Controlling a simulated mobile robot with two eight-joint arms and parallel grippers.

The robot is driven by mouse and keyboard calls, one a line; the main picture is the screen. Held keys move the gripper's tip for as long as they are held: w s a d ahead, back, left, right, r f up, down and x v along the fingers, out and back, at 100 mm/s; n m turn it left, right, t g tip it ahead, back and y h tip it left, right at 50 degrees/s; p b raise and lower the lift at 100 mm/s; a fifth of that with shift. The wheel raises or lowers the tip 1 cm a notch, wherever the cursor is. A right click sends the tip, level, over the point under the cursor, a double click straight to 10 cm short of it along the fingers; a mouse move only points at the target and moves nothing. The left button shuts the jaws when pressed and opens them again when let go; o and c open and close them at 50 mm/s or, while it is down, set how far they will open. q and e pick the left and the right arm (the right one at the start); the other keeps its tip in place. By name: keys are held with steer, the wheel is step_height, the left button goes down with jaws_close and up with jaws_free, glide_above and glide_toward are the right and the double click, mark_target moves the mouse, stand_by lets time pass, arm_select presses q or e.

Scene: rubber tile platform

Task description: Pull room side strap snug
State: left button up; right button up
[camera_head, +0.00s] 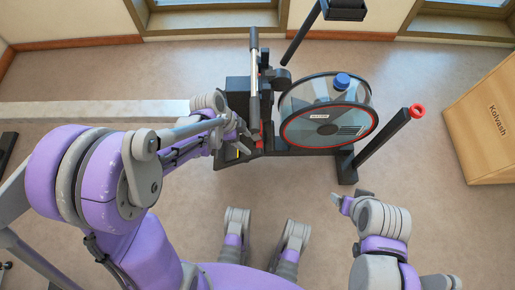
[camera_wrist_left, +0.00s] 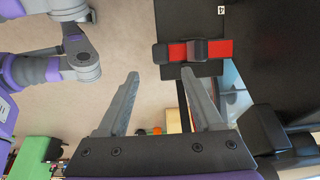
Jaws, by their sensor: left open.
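A red strap (camera_wrist_left: 222,48) with black buckle parts (camera_wrist_left: 190,50) lies across a black footplate (camera_wrist_left: 175,20) at the top of the left wrist view. My left gripper (camera_wrist_left: 158,78) is open and empty, its two fingertips just short of the strap and apart from it in that view. In the head view, my left gripper (camera_head: 240,132) is beside the dark foot area of the rowing machine (camera_head: 300,146). A small red bit (camera_head: 259,144) shows there, but the arm and frame hide most of the strap. My right gripper (camera_head: 343,203) is right of centre, away from the machine; its fingers are too small to judge.
A clear drum with a red rim (camera_head: 329,112) and a black post with a red end (camera_head: 384,143) stand right of the foot area. A wooden box (camera_head: 485,130) is at far right. A pale rail (camera_head: 90,112) runs left. Open floor (camera_head: 430,225) lies lower right.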

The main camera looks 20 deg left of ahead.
mark_target(257, 151)
arm_select(q)
steer(key=b+x, duration=0.2)
steer(key=x, duration=0.6)
steer(key=shift+f, duration=0.1)
jaws_close()
stand_by(1.2)
